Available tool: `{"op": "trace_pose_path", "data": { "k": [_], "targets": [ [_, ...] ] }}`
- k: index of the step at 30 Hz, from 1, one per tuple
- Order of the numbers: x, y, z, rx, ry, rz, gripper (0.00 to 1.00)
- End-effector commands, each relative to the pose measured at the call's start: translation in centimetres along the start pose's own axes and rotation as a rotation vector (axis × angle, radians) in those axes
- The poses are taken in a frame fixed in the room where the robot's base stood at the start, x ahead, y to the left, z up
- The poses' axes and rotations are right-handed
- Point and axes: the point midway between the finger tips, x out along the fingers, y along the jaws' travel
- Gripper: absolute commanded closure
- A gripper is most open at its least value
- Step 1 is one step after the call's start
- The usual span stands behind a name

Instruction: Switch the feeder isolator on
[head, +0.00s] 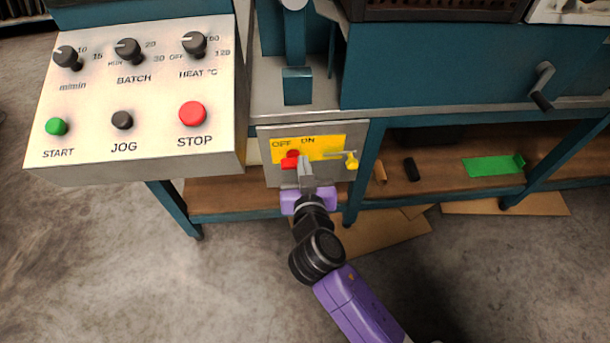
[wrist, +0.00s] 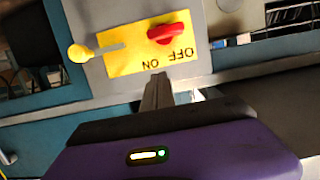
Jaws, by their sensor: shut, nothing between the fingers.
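The feeder isolator is a red rotary handle (head: 289,160) on a yellow plate (head: 325,146) marked OFF and ON, set in a grey panel on the machine's front. In the wrist view the red handle (wrist: 169,33) shows upside down, its long axis roughly level, near the word OFF. My gripper (head: 304,163) is shut and empty, just in front of the panel by the handle's right side in the head view. In the wrist view its fingertips (wrist: 158,78) lie below the handle, close to the plate's lettered edge. I cannot tell whether they touch the panel.
A control box (head: 140,90) with knobs and START, JOG and STOP buttons juts out at left. A crank handle (head: 541,88) is at right. The shelf below holds a green piece (head: 490,166).

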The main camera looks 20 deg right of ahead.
Motion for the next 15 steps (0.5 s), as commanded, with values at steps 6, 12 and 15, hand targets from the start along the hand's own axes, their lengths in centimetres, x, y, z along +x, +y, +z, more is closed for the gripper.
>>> {"op": "trace_pose_path", "data": {
  "k": [6,12,15],
  "targets": [
    [4.4,0.0,0.0,0.000,0.001,0.001,1.00],
    [4.8,0.0,3.0,-0.001,-0.002,-0.001,1.00],
    [5.0,0.0,3.6,-0.001,-0.001,-0.001,1.00]
  ]
}}
